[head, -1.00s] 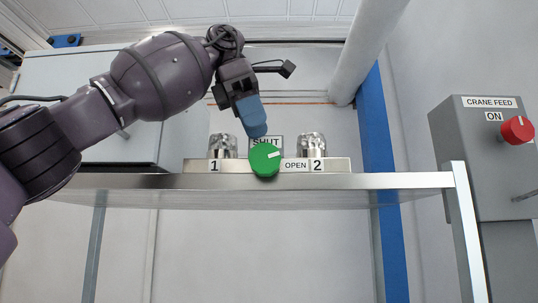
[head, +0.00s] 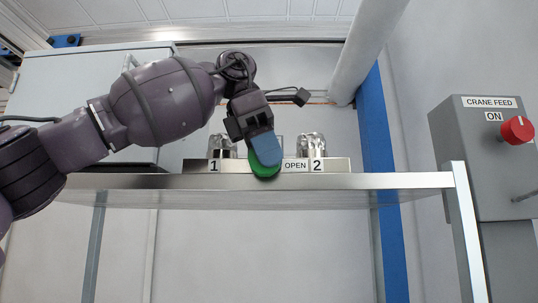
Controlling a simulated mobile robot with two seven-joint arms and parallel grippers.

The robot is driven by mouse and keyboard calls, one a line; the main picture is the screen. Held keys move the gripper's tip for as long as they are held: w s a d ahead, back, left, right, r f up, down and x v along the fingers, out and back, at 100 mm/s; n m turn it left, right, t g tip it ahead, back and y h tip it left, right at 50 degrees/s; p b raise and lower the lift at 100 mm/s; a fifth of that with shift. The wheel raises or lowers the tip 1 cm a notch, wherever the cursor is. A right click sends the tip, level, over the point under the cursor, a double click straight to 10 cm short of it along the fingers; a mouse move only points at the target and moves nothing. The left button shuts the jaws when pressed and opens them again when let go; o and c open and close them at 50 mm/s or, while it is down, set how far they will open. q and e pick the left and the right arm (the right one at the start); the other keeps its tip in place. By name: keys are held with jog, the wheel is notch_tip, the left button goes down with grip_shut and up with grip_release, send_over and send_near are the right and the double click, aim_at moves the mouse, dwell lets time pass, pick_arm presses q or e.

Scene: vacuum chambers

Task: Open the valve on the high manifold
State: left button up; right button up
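The manifold (head: 343,165) is a metal block on the high shelf, labelled 1 and 2, with a silver fitting above each number. Its green valve knob (head: 264,172) sits at the middle of the front face. The OPEN label shows right of the knob; the SHUT label above it is hidden behind my gripper. My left gripper (head: 266,152) reaches down from above, its blue fingers overlapping the upper part of the knob. I cannot tell whether they touch it or how far apart they are. The knob's pointer mark is hidden. My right gripper is not in view.
The shelf's metal front edge (head: 400,181) runs across below the manifold. A grey crane feed box (head: 475,160) with a red knob (head: 517,130) stands at the right. A blue post (head: 384,185) and a thick white pipe (head: 365,50) are behind, right of the manifold.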

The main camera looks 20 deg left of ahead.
pick_arm(q)
jog(key=c, duration=0.4)
jog(key=shift+d+f+g+y, duration=0.1)
jog(key=shift+g+y, duration=0.1)
jog(key=shift+y, duration=0.6)
jog(key=shift+d+f+g+y, duration=0.1)
jog(key=shift+g+y, duration=0.1)
jog(key=shift+y, duration=0.9)
jog(key=o, duration=0.6)
jog(key=shift+w+h, duration=0.1)
jog(key=shift+h, duration=0.3)
